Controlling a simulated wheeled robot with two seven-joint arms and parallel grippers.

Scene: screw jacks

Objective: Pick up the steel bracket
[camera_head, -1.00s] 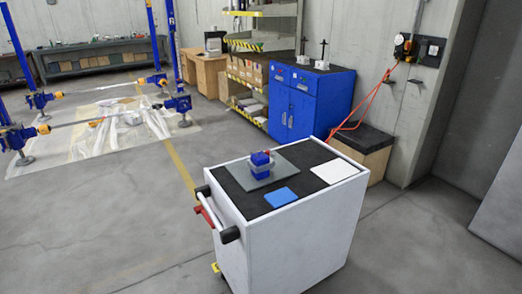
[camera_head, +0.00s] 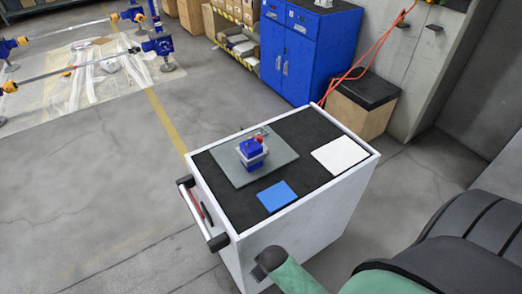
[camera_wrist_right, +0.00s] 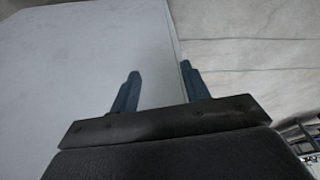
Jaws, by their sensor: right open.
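A blue block-shaped assembly (camera_head: 251,148) with a red part stands on a grey plate (camera_head: 228,172) on the trolley top in the head view. A grey metal band (camera_head: 254,162) wraps around its lower half; it may be the steel bracket, but it is too small to be sure. My right gripper (camera_wrist_right: 158,78) shows in the right wrist view with its two blue-grey fingers apart and nothing between them. It faces a plain white panel, apparently the trolley side. My left gripper is in neither view.
The white trolley (camera_head: 300,243) has a black top, a blue pad (camera_head: 278,196), a white pad (camera_head: 340,155) and a side handle (camera_head: 196,205). A blue cabinet (camera_head: 305,50) and a box with a black lid (camera_head: 362,100) stand behind.

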